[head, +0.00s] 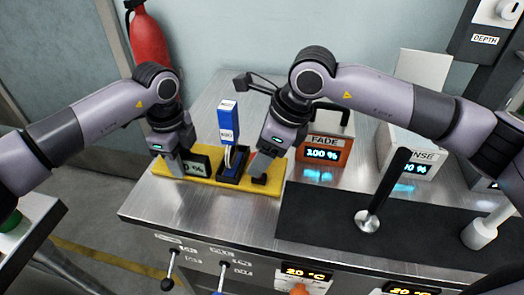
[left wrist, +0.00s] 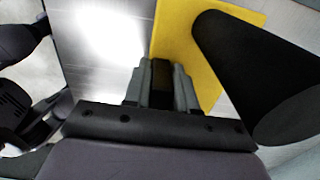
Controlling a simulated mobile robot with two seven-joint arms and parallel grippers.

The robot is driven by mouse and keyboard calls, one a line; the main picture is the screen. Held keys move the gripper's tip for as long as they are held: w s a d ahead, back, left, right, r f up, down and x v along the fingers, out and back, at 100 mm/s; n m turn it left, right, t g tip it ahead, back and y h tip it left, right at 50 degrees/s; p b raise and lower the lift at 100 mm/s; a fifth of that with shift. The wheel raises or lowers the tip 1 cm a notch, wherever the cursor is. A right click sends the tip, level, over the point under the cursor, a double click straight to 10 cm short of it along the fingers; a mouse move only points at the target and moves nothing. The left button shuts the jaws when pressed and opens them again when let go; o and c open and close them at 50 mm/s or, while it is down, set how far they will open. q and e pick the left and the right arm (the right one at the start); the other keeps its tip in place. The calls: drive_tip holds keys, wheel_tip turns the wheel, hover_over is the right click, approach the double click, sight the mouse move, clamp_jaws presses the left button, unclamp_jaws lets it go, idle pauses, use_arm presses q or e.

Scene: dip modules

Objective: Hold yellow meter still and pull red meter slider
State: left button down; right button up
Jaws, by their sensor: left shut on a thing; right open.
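The yellow meter (head: 222,183) is a long yellow plate on the steel bench, with a dark display (head: 199,165) reading a partly hidden percentage. It also shows in the left wrist view (left wrist: 172,30). My left gripper (head: 174,166) is shut on a dark part of the meter (left wrist: 161,75) at its left end. A blue block (head: 228,122) stands upright above a dark socket (head: 234,170) mid-plate. My right gripper (head: 262,172) is open over the plate's right end. A small red piece (head: 253,155) shows beside it, mostly hidden, so I cannot tell if it is the slider.
An orange-red box (head: 322,150) marked FADE reads 100 %, behind right. A white box (head: 412,150) stands further right. A black lever (head: 384,190) rises from the dark mat (head: 320,225). Small levers (head: 171,262) line the bench front.

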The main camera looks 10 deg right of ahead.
drive_tip(key=v, duration=1.2)
use_arm(q)
drive_tip(key=c, duration=0.8)
unclamp_jaws()
